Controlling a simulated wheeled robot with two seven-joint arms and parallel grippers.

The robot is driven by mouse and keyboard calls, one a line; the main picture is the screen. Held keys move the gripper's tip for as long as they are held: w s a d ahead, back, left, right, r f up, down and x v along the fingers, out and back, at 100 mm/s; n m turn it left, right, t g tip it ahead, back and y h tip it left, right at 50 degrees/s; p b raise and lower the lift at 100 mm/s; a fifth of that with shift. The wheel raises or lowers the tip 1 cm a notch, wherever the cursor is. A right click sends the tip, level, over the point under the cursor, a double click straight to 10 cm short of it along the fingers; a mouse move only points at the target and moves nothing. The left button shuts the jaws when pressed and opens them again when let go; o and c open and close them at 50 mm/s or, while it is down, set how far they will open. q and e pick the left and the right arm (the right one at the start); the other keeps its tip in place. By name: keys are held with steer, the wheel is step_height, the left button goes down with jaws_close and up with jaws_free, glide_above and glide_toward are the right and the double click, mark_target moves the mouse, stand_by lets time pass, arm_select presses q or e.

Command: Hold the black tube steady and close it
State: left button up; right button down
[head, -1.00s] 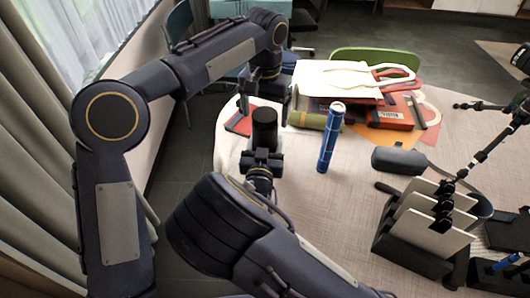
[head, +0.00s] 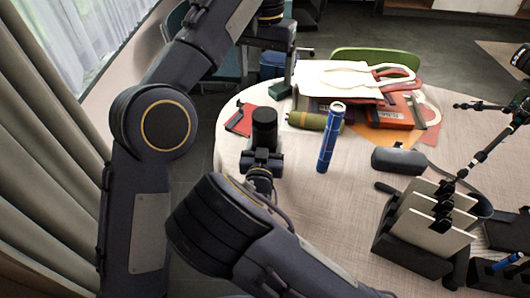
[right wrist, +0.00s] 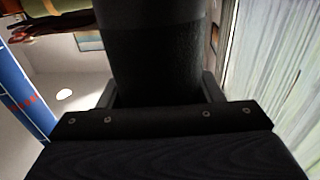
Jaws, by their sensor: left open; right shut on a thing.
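The black tube (head: 264,128) stands upright near the left edge of the round table. My right gripper (head: 262,156) is shut on its lower part. In the right wrist view the tube (right wrist: 157,65) rises between the two fingers, and a smoother band shows above a faint line near the top of that picture. In the head view its top end is dark and looks covered; whether a cap there is fully seated I cannot tell. My left gripper (head: 263,72) is open, with nothing seen between its fingers, above and behind the tube, apart from it.
A blue tube (head: 327,140) stands upright right of the black tube. A red item (head: 239,121) lies at the left edge. A dark rack (head: 420,225) stands right. The table's middle front is clear.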

steer(key=shift+c, duration=1.6)
jaws_free()
steer(key=s, duration=0.7)
steer(key=shift+s+a+b, duration=0.35)
steer(key=shift+a+b, duration=0.1)
